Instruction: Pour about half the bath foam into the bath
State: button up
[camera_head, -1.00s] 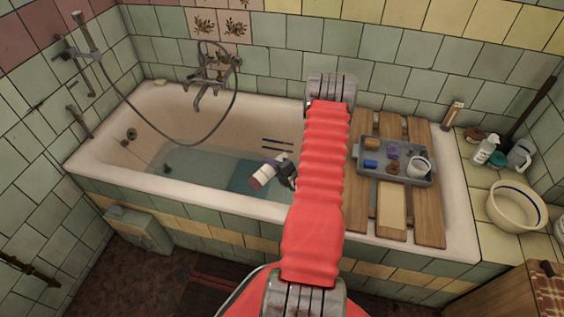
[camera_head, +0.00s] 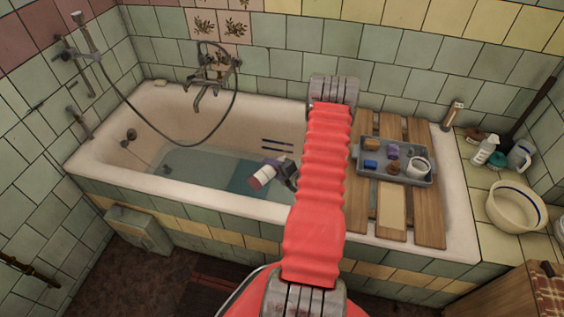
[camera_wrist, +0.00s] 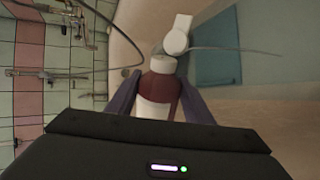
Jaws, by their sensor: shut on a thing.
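A dark red bottle with a white label (camera_wrist: 158,106) and white top (camera_wrist: 160,64) is between the two fingers of my gripper (camera_wrist: 157,90) in the wrist view. My gripper is shut on it. In the head view the small bottle (camera_head: 262,177) leans to the left, held over the bath water by my gripper (camera_head: 283,172). A white rounded piece (camera_wrist: 178,34) shows just past the bottle top; I cannot tell whether it is its lid. No stream of foam can be made out. The bath (camera_head: 100,150) holds shallow, clear-looking water (camera_head: 200,170).
A wooden bath rack (camera_head: 430,215) spans the bath's right end, with a grey tray (camera_head: 400,178) of small items. A basin (camera_head: 515,207), a pump bottle (camera_head: 484,151) and a jug stand on the right ledge. Taps and a shower hose (camera_head: 215,125) hang at the back wall.

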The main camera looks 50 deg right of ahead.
jog(key=shift+d+f, duration=0.1)
jog(key=shift+f, duration=0.1)
dwell(0.8)
jog(key=shift+d+r+m+y+b, duration=0.15)
jog(key=shift+r+m+y+b, duration=0.25)
jog(key=shift+m+y+b, duration=0.4)
dwell(2.3)
jog(key=shift+a+f+n+h, duration=0.25)
jog(key=shift+f+n+h, duration=0.1)
jog(key=shift+n+h, duration=0.2)
jog(key=shift+r+n+h, duration=0.2)
jog(key=shift+n+h, duration=0.05)
jog(key=shift+h, duration=0.1)
jog(key=shift+r+p, duration=0.15)
jog(key=shift+p, duration=0.15)
